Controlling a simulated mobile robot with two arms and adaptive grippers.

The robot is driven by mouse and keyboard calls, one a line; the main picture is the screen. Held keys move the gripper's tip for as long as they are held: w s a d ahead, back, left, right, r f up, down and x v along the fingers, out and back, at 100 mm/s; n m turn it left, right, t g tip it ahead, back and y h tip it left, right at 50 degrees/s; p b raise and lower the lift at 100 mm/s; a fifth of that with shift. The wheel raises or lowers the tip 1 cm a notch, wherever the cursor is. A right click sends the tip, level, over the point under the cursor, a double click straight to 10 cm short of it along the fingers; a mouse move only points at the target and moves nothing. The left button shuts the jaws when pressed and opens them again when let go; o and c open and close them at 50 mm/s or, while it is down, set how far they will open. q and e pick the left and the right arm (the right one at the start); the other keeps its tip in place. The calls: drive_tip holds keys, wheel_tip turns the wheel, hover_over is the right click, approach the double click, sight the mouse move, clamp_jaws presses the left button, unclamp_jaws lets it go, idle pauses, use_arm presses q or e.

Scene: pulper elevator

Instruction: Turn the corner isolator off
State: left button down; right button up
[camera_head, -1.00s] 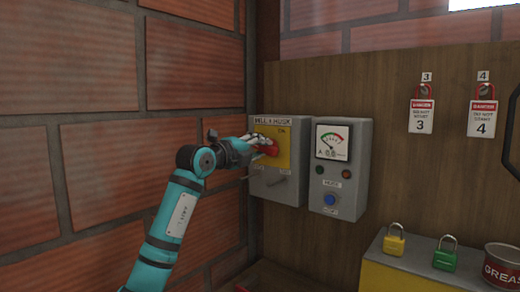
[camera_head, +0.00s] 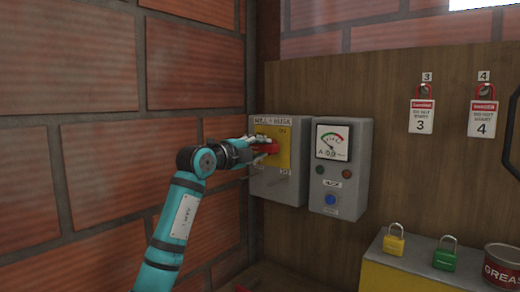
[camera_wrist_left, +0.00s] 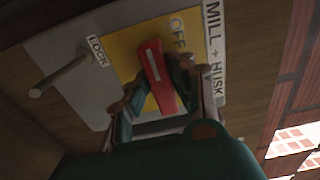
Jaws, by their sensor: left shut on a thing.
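The corner isolator is a grey box labelled MILL + HUSK (camera_head: 262,190) on the wooden board beside the brick corner. It has a yellow plate (camera_head: 284,135) and a red handle (camera_head: 266,149). In the left wrist view the red handle (camera_wrist_left: 154,76) lies between the fingers, with an OFF label (camera_wrist_left: 180,33) near its upper end. My left gripper (camera_head: 268,147) is shut on the handle; it also shows in the left wrist view (camera_wrist_left: 157,85). The fingers partly hide the handle in the head view. My right gripper is not in view.
A grey meter box (camera_head: 342,185) with a blue button stands close to the right. A metal lever (camera_wrist_left: 62,73) sticks out by the LOCK label. Yellow (camera_head: 394,240) and green (camera_head: 445,254) padlocks and a grease tin (camera_head: 500,268) are at lower right. The brick wall (camera_head: 95,80) is close left.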

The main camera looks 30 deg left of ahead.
use_arm(q)
drive_tip(key=c, duration=1.2)
unclamp_jaws()
drive_tip(key=shift+a, duration=0.1)
drive_tip(key=shift+o, duration=0.2)
drive_tip(key=s, duration=1.2)
drive_tip(key=shift+a, duration=0.45)
